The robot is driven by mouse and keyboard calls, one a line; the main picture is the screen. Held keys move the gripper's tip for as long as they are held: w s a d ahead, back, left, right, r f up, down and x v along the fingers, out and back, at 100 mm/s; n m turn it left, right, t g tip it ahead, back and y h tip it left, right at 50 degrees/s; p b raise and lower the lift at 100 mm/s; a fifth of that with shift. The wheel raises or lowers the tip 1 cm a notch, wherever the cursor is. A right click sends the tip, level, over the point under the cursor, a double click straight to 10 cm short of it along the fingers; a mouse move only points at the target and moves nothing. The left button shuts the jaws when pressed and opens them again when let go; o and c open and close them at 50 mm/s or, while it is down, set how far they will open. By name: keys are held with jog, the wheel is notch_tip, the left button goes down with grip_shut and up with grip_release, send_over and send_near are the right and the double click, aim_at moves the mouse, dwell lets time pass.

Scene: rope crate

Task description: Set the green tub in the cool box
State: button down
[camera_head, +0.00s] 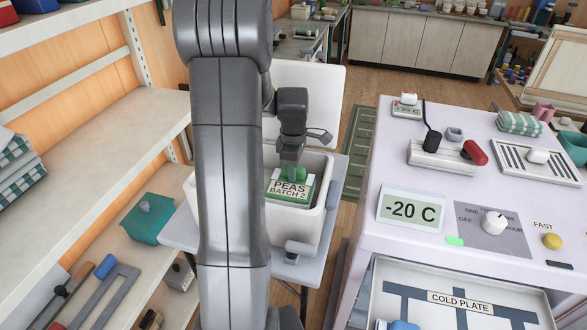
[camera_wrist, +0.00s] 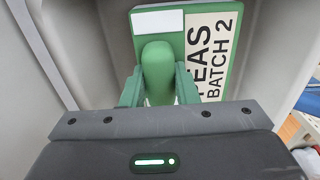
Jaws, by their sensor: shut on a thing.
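The green tub (camera_head: 291,188), labelled "PEAS BATCH 2", is inside the mouth of the white cool box (camera_head: 292,225). In the wrist view the tub's lid (camera_wrist: 220,50) shows below my gripper, with pale box walls around it. My gripper (camera_head: 291,167) points down into the box. Its green fingers (camera_wrist: 158,92) are shut on the tub's green upright handle (camera_wrist: 158,65). The tub looks about level. Its underside is hidden, so I cannot tell whether it touches the box floor. My arm hides the left part of the box.
The box's white lid (camera_head: 325,85) stands open behind it. The box sits on a pale stand (camera_head: 335,180). On the right is a white counter (camera_head: 395,160) with a "-20 C" display (camera_head: 411,209) and a cold plate tray (camera_head: 460,301). Shelves (camera_head: 90,150) stand on the left.

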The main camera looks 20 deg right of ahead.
jog(key=shift+f, duration=0.4)
jog(key=c, duration=1)
grip_release()
jog(key=shift+c, duration=0.2)
notch_tip(320, 180, up, 14)
jog(key=shift+b, duration=0.4)
jog(key=shift+f, duration=0.1)
